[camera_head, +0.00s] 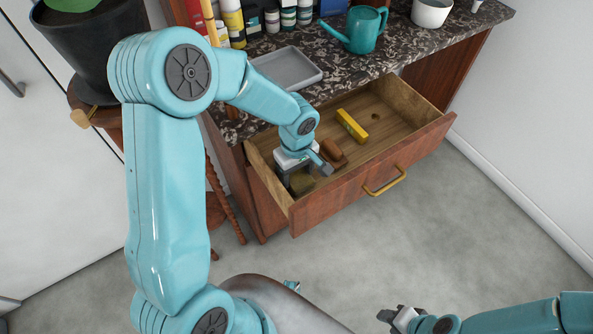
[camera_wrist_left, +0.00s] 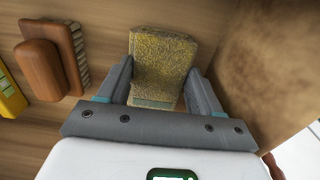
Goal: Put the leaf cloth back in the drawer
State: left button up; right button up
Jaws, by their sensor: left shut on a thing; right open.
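The leaf cloth is a folded yellow-green cloth (camera_wrist_left: 162,58) between the fingers of my left gripper (camera_wrist_left: 160,75) in the wrist view. My left gripper is shut on it. In the head view my left gripper (camera_head: 306,176) reaches down into the left end of the open wooden drawer (camera_head: 342,196), and the cloth (camera_head: 301,184) shows low beside it, inside the drawer walls. I cannot tell whether the cloth touches the drawer floor. My right gripper (camera_head: 391,317) is open and empty, low at the right, away from the drawer.
A brown wooden brush (camera_head: 332,150) and a yellow box (camera_head: 352,126) lie in the drawer, right of the cloth. The drawer's right part is mostly bare. A grey tray (camera_head: 287,68), teal watering can (camera_head: 364,31), white pot (camera_head: 431,12) and several bottles stand on the counter above.

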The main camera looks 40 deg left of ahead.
aim_at(296, 176)
pick_arm(q)
jog(key=shift+f, duration=0.2)
jog(key=o, duration=1.1)
jog(key=shift+r, duration=0.1)
jog(key=shift+r, duration=0.25)
notch_tip(296, 176, up, 12)
jog(key=shift+f+p, duration=0.15)
jog(key=shift+p, duration=0.5)
